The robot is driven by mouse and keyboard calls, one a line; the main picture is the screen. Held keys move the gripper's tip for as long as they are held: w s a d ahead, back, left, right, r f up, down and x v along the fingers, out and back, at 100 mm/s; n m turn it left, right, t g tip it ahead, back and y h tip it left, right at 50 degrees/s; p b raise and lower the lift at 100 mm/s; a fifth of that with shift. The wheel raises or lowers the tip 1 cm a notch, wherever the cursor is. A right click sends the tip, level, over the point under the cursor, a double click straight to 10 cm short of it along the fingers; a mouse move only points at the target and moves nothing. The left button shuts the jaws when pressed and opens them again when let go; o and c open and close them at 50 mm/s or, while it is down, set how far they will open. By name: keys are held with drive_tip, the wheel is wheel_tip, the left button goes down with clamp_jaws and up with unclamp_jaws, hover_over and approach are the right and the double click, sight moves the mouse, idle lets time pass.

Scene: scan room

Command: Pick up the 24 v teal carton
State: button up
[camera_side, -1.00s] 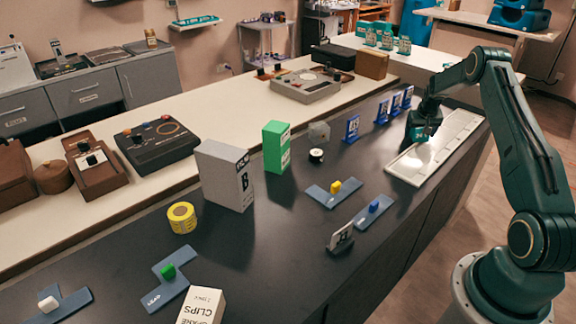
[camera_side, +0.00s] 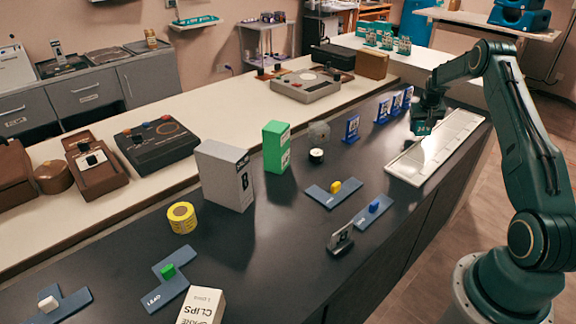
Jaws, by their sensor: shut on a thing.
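The teal carton (camera_side: 422,128) hangs in my gripper (camera_side: 427,110) at the upper right of the side view. Light lettering shows on its face, too small to read surely. My gripper points down and is shut on the carton's upper part; the fingertips are partly hidden. The carton appears just above the far end of the white tray (camera_side: 408,170); the exact gap beneath it is hard to tell.
Several blue stands (camera_side: 352,128) line the dark counter left of my gripper. A green box (camera_side: 276,147), a grey box (camera_side: 226,175) and a yellow tape roll (camera_side: 182,217) stand further left. Blue plates with coloured knobs (camera_side: 333,194) lie nearer.

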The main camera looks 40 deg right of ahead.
wheel_tip(320, 180, up, 17)
drive_tip(key=shift+r, duration=0.2)
idle(0.7)
